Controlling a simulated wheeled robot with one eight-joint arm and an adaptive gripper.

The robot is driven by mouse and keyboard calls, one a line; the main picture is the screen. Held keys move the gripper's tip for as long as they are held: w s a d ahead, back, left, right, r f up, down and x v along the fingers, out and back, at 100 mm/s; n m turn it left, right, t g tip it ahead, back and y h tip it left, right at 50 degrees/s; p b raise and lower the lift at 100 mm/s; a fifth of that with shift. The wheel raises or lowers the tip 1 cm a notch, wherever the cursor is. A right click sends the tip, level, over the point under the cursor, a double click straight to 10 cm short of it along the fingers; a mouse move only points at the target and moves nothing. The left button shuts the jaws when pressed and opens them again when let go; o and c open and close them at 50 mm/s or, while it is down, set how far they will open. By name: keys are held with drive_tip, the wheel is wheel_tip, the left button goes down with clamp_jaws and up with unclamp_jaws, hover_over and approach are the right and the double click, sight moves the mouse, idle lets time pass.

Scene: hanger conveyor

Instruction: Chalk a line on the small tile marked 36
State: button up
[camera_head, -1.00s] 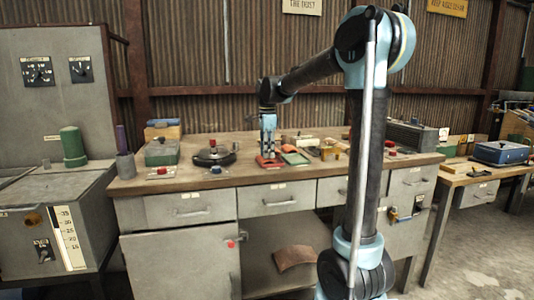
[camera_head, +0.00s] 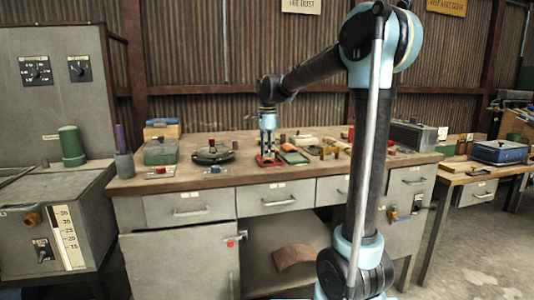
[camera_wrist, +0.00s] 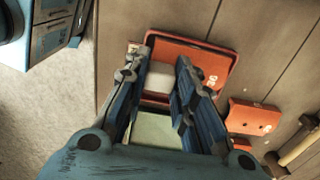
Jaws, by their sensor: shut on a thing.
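A pale green surface (camera_wrist: 155,131) shows between the fingers nearer the wrist. I cannot tell whether the block touches the orange piece.
A smaller orange piece (camera_wrist: 252,117) lies right of the gripper in the wrist view. On the workbench (camera_head: 200,183) stand a dark round device (camera_head: 213,154), a green box (camera_head: 160,152) and a green tile (camera_head: 292,157). Several small items crowd the right side.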

drive_tip(key=shift+w, duration=0.15)
drive_tip(key=shift+w+a, duration=0.25)
drive_tip(key=shift+w, duration=0.35)
drive_tip(key=shift+s, duration=0.2)
drive_tip(key=shift+s+d, duration=0.25)
drive_tip(key=shift+s, duration=0.35)
drive_tip(key=shift+r, duration=3.45)
drive_tip(key=shift+f, duration=0.1)
